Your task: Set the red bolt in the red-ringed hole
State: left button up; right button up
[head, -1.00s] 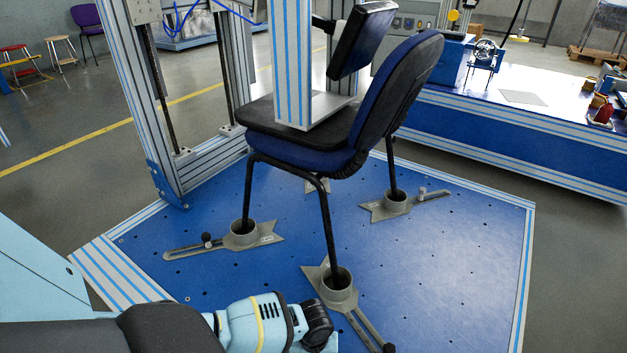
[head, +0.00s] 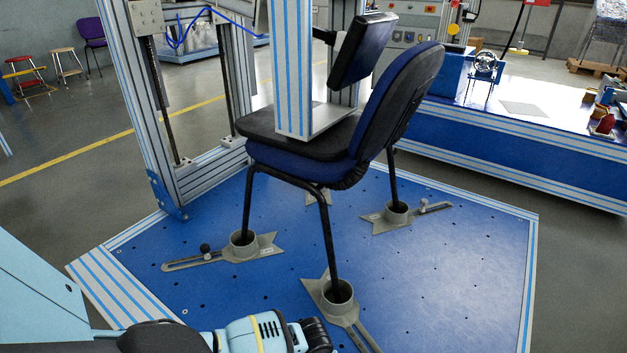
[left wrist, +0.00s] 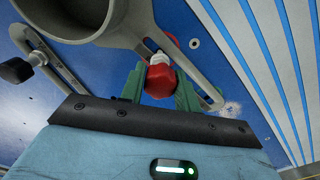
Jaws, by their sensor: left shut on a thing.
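My left gripper (left wrist: 158,88) shows in the left wrist view, its green fingers closed on the red bolt (left wrist: 160,82). The bolt's pale tip points away from the gripper, beside the slotted arm of a grey foot clamp. A small patch of red (left wrist: 173,39) shows on the blue plate just beyond the tip, partly covered by the clamp; it looks like part of the red ring. The hole inside it is hidden. I cannot tell whether the tip touches anything. In the head view only my left arm shows at the bottom; its fingers and the bolt are out of sight.
The blue-seated chair (head: 300,150) stands with its legs in grey cup clamps on the blue perforated plate (head: 430,270). The nearest clamp (head: 338,292) is close to my left arm. The plate's right side is open.

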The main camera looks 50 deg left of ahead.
pick_arm(q)
jog(key=shift+f, duration=0.5)
pick_arm(e)
jog(key=shift+f, duration=0.3)
pick_arm(q)
jog(key=shift+f+b, duration=0.45)
jog(key=shift+b, duration=0.05)
pick_arm(e)
jog(key=shift+s+f, duration=0.25)
jog(key=shift+s, duration=0.15)
pick_arm(q)
jog(key=shift+f, duration=0.35)
pick_arm(e)
jog(key=shift+f, duration=0.2)
pick_arm(q)
jog(key=shift+f+b, duration=0.25)
jog(key=shift+b, duration=0.1)
pick_arm(e)
jog(key=shift+w+f, duration=0.2)
jog(key=shift+w, duration=0.05)
pick_arm(q)
jog(key=o, duration=1)
pick_arm(e)
jog(key=shift+w, duration=0.1)
pick_arm(q)
jog(key=shift+r, duration=0.1)
pick_arm(e)
jog(key=shift+r, duration=0.1)
